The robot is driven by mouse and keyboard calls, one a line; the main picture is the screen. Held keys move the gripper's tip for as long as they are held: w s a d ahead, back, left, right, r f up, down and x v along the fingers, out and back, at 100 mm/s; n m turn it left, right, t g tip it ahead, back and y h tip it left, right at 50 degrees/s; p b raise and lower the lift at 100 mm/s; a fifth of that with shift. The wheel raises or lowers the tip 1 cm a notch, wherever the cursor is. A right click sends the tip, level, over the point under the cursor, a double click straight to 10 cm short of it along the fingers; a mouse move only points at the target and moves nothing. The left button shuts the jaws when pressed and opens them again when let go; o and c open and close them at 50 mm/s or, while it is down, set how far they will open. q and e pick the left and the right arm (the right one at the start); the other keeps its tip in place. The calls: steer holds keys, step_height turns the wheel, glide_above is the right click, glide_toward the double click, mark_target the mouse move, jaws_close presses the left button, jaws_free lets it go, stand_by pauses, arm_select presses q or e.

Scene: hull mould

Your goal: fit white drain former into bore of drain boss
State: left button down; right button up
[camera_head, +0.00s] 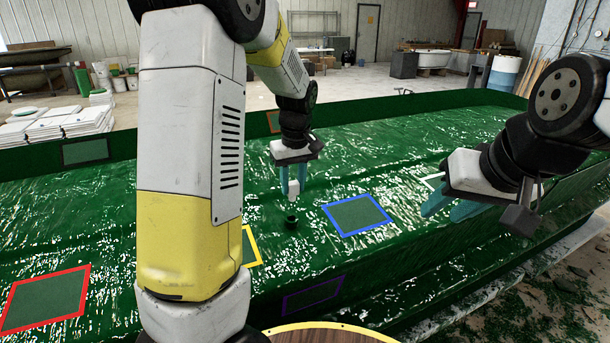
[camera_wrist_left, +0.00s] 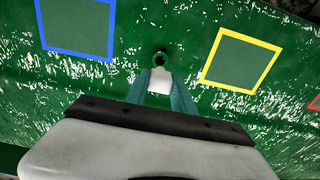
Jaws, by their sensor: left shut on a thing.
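The white drain former (camera_head: 294,188) is held between the teal fingers of my left gripper (camera_head: 291,182), which is shut on it. It also shows in the left wrist view (camera_wrist_left: 159,81) between the fingertips. The drain boss (camera_head: 291,223) is a small dark green ring on the mould floor, just below the former in the head view. In the left wrist view the boss (camera_wrist_left: 160,59) shows its dark round bore, just beyond the former's end. The former looks apart from the boss. My right gripper (camera_head: 438,207) is over the mould's right part; its fingers overlap and its opening is unclear.
The green hull mould (camera_head: 390,150) has a glossy, uneven floor. A blue-framed square (camera_head: 357,215) lies right of the boss and a yellow-framed one (camera_head: 249,246) left of it. A red-framed square (camera_head: 46,297) lies far left. A round wooden top (camera_head: 330,335) is at the front.

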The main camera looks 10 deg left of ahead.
mark_target(292, 200)
arm_select(q)
steer(key=shift+f, duration=0.1)
steer(key=shift+w+a+f, duration=0.15)
steer(key=shift+f, duration=1.25)
steer(key=shift+w+a+f, duration=0.1)
steer(key=shift+w+f, duration=0.05)
steer(key=shift+f, duration=1.25)
steer(key=shift+w+a+f, duration=0.1)
steer(key=shift+f, duration=0.7)
steer(key=shift+w+a+f, duration=0.1)
steer(key=shift+f, duration=0.7)
steer(key=c, duration=1)
jaws_free()
steer(key=r, duration=0.7)
steer(key=shift+s+d+r, duration=0.1)
steer(key=shift+s+d, duration=0.3)
steer(key=shift+s+r, duration=0.1)
steer(key=shift+r, duration=0.15)
